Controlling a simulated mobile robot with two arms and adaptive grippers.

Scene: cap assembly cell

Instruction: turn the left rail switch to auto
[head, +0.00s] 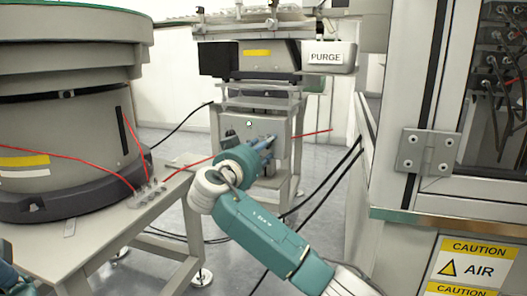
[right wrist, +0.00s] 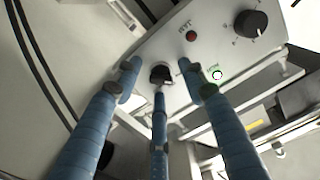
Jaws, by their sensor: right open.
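A black switch knob (right wrist: 161,75) sits on a pale control panel (right wrist: 150,48) in the right wrist view. My right gripper (right wrist: 160,82) is open, its blue fingers spread around this knob, with one fingertip below it close to its edge. I cannot tell whether any finger touches it, nor which way the knob points. In the head view my right gripper (head: 268,143) is in front of the grey control box (head: 284,128) under the feeder and hides part of its face.
The panel also carries a larger black dial (right wrist: 250,24), a small red button (right wrist: 192,36) and a green-ringed lamp (right wrist: 217,75). A round bowl feeder (head: 70,130) stands at left. A cabinet (head: 440,210) stands at right. Cables cross the floor.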

